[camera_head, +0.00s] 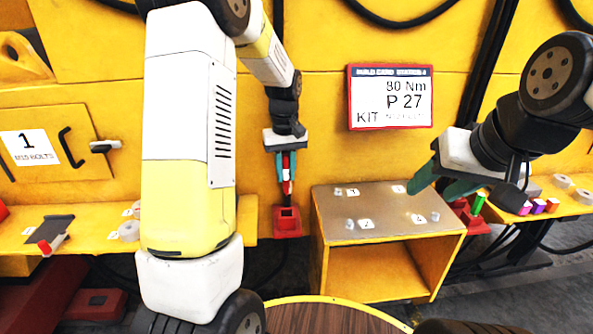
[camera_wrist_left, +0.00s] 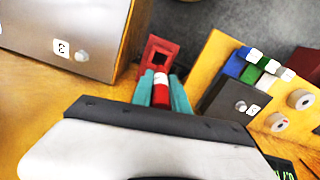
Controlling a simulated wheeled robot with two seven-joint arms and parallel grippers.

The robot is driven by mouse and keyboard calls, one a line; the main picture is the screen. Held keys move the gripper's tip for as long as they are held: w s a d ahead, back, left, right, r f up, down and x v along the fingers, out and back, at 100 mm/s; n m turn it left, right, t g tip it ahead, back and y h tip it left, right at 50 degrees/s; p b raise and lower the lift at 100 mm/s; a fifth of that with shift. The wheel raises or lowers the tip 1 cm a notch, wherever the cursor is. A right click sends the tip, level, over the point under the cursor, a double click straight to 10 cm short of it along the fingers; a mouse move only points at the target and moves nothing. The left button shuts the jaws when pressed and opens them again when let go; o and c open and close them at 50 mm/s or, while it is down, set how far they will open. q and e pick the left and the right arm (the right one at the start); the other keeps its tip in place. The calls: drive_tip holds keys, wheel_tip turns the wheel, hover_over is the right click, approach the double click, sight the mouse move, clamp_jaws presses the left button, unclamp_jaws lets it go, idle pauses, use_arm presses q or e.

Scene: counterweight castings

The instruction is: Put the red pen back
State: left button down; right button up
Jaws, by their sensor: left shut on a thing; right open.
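The red pen (camera_head: 287,187), red with a white band, hangs upright between the teal fingers of my left gripper (camera_head: 286,164), which is shut on it. Its lower end is just above a red square holder (camera_head: 287,224) in the head view; whether it touches is unclear. The left wrist view also shows the pen (camera_wrist_left: 161,92) and the holder's square opening (camera_wrist_left: 159,54) beyond its tip. My right gripper (camera_head: 437,186) is open and empty over the right side of the metal-topped yellow box.
The yellow box (camera_head: 325,265) stands right of the holder, with numbered labels and small bolts on its metal top (camera_head: 385,222). A green marker (camera_head: 479,202) stands in another red holder (camera_head: 472,221). A round wooden top (camera_head: 320,320) is in front. A card (camera_head: 390,97) hangs behind.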

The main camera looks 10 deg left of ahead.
sight(286, 187)
use_arm(q)
drive_tip(key=shift+w+f, duration=0.15)
drive_tip(key=shift+f, duration=2.3)
drive_tip(key=shift+f, duration=0.35)
drive_tip(key=shift+f, duration=2.6)
drive_tip(key=shift+f, duration=0.6)
drive_tip(key=c, duration=1.2)
unclamp_jaws()
